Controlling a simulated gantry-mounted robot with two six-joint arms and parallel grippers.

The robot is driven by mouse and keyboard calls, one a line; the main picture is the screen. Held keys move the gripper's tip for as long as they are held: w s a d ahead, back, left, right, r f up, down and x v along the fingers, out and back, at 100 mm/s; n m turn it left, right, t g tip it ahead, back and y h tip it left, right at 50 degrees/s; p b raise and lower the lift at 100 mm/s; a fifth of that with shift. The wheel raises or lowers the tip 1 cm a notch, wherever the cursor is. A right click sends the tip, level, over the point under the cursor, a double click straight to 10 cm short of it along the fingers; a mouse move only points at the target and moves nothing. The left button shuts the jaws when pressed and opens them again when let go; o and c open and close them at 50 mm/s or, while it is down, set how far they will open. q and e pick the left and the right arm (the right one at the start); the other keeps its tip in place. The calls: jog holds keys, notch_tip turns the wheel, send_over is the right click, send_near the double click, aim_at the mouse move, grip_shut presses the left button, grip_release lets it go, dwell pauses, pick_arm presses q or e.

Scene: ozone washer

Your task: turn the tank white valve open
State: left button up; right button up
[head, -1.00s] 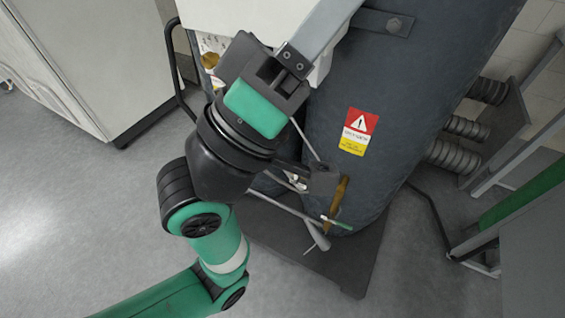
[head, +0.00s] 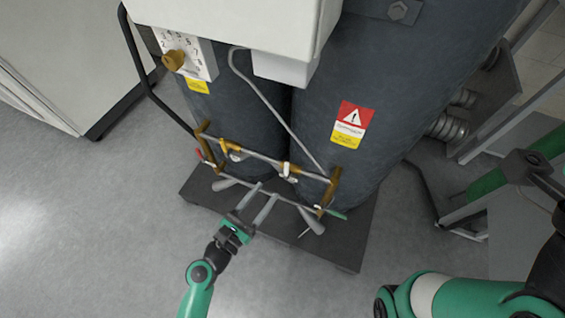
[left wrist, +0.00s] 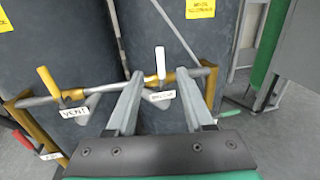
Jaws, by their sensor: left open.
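The tank white valve (left wrist: 160,63) has a short upright white handle on a brass body, on a horizontal pipe in front of the dark tanks. It is small in the head view (head: 286,170). A white label (left wrist: 162,95) hangs below it. My left gripper (head: 267,191) is open and empty, low in front of the pipes. In the left wrist view its two fingers (left wrist: 159,78) point at the pipe, with the white handle between their tips in the picture. I cannot tell whether the tips reach around it. My right gripper is out of the picture.
A yellow-handled valve (left wrist: 47,80) labelled VENT sits left of the white one on the same pipe. A red handle (left wrist: 22,143) is at far left. Tanks (head: 385,110) stand behind. Part of my right arm shows at lower right. Open floor (head: 110,220) lies left.

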aim_at(285, 168)
pick_arm(q)
jog(key=b+x, duration=0.4)
jog(key=x, duration=0.6)
jog(key=shift+w+f, duration=0.1)
jog(key=shift+w+d, duration=0.3)
jog(key=shift+w, duration=0.15)
jog(key=shift+c, duration=0.3)
grip_shut()
